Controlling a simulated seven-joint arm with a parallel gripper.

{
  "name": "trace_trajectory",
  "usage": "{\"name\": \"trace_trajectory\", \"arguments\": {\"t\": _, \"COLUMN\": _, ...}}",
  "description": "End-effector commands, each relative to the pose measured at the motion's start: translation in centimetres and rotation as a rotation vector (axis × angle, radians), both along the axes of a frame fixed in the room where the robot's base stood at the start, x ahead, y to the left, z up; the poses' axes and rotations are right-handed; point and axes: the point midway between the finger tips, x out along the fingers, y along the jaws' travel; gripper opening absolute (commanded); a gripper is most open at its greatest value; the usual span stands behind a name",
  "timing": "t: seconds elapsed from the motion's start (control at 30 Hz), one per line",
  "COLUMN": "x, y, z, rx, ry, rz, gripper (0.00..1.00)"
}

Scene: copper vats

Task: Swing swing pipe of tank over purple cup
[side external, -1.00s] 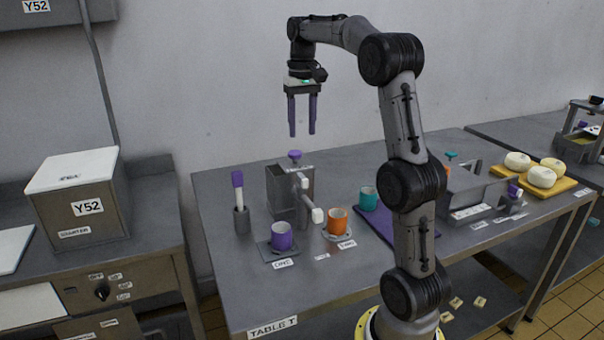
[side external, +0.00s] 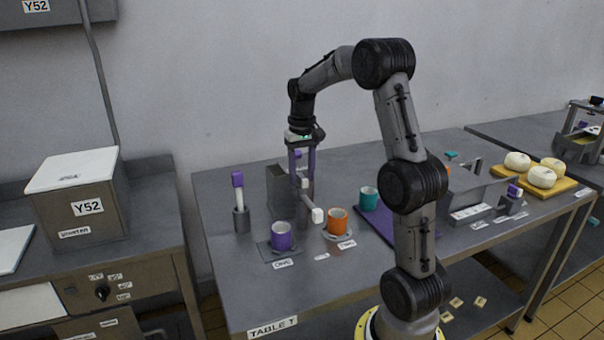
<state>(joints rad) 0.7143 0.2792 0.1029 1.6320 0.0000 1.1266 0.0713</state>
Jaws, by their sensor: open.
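The grey metal tank (side external: 279,188) stands on the table behind the cups. Its swing pipe (side external: 309,207) points forward with a white end, beside the orange cup (side external: 337,222) and to the right of the purple cup (side external: 282,236). The purple cup stands upright on a dark pad, and the pipe's end is not above it. My gripper (side external: 302,181) is open and points down at the tank's right side. Its purple fingers are around or in front of the tank's upper fittings; I cannot tell whether they touch.
A teal cup (side external: 368,197) and a purple mat (side external: 388,222) lie to the right. A holder with a purple-topped stick (side external: 239,203) stands left of the tank. A metal tray (side external: 470,193) and a yellow board with white rounds (side external: 541,178) are further right. The table's front left is clear.

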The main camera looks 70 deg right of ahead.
Motion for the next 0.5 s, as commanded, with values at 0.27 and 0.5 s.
{"name": "trace_trajectory", "arguments": {"t": 0.27, "x": -0.01, "y": 0.01, "z": -0.01, "rx": 0.001, "ry": 0.001, "rz": 0.000, "gripper": 0.36}}
{"name": "trace_trajectory", "arguments": {"t": 0.5, "x": -0.01, "y": 0.01, "z": 0.01, "rx": 0.001, "ry": 0.001, "rz": 0.000, "gripper": 0.00}}
